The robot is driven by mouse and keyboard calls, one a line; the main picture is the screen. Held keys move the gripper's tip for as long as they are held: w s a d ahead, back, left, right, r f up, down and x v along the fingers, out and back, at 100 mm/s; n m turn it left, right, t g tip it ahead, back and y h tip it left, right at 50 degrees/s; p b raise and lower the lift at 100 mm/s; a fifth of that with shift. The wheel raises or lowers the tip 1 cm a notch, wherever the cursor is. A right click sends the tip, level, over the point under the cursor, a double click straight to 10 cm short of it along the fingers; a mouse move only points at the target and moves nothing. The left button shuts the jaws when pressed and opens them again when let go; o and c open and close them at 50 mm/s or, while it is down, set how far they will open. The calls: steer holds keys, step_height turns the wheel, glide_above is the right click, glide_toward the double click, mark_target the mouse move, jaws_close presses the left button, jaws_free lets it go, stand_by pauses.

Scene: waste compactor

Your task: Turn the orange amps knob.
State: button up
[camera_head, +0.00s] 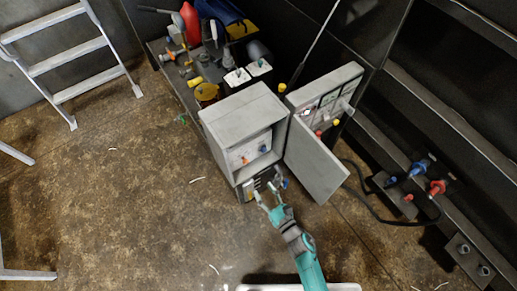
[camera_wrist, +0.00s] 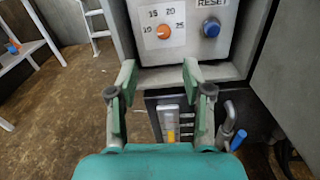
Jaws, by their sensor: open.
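The orange amps knob (camera_wrist: 164,32) sits on a pale panel with a dial marked 10, 15, 20 and 25, in the upper middle of the wrist view. In the head view the orange knob (camera_head: 244,160) is a small spot inside the open grey cabinet (camera_head: 240,112). My gripper (camera_wrist: 160,72) is open and empty. Its two fingers point at the cabinet, below the knob and apart from it. In the head view my gripper (camera_head: 268,199) is low in front of the cabinet's lower section.
A blue reset button (camera_wrist: 211,28) is right of the knob. The cabinet door (camera_head: 315,160) stands open at the right. A lower unit with a yellow-marked gauge (camera_wrist: 170,125) and a blue-tipped lever (camera_wrist: 238,140) lies below.

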mark_target(245, 160)
steer(key=shift+n, duration=0.6)
steer(key=x, duration=1.2)
steer(key=shift+w+d+f, duration=0.1)
steer(key=shift+w+d, duration=0.1)
steer(key=shift+w, duration=0.2)
jaws_close()
